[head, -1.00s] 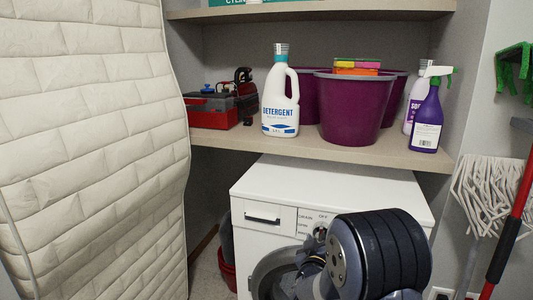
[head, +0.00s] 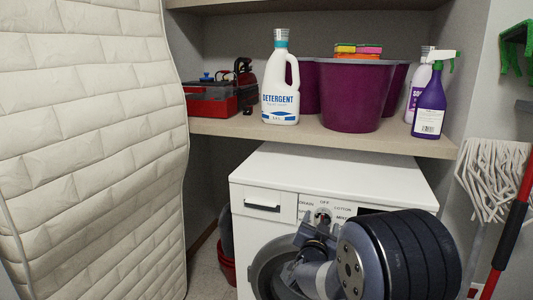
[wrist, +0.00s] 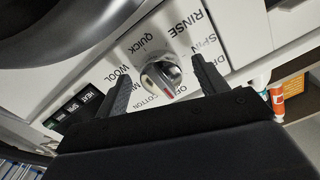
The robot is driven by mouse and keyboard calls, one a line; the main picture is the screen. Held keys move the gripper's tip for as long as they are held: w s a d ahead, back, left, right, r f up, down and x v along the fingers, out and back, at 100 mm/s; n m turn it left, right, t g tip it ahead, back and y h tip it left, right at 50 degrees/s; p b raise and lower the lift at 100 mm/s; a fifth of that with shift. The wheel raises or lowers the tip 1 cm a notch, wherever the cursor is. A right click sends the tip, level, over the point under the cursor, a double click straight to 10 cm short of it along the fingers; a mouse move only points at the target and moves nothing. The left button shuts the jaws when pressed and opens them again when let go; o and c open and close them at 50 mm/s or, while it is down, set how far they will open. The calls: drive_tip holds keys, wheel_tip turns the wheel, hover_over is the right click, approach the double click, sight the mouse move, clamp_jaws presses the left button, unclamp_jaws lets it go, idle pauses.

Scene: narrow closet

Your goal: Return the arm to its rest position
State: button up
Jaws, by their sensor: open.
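The washing machine's white front with its control panel (head: 346,210) stands low in the middle of the head view. Its round dial (wrist: 162,78) shows in the wrist view, silver with a red mark, ringed by printed words; it also shows in the head view (head: 322,215). My gripper (wrist: 161,70) is open and empty, its two dark fingers to either side of the dial in the picture. Whether they touch it I cannot tell. In the head view my arm's thick dark link is in front of the machine's lower right and hides part of it.
A shelf (head: 225,128) above the machine holds a detergent bottle (head: 281,92), purple buckets (head: 352,98), a spray bottle (head: 430,105) and a red toolbox (head: 208,103). A quilted panel (head: 90,150) fills the left. A mop (head: 490,180) hangs at right. The machine's top (head: 330,172) is clear.

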drive_tip(key=m+b, duration=0.2)
drive_tip(key=m, duration=0.3)
drive_tip(key=m+b, duration=0.2)
drive_tip(key=m, duration=0.4)
drive_tip(key=shift+a+r, duration=0.2)
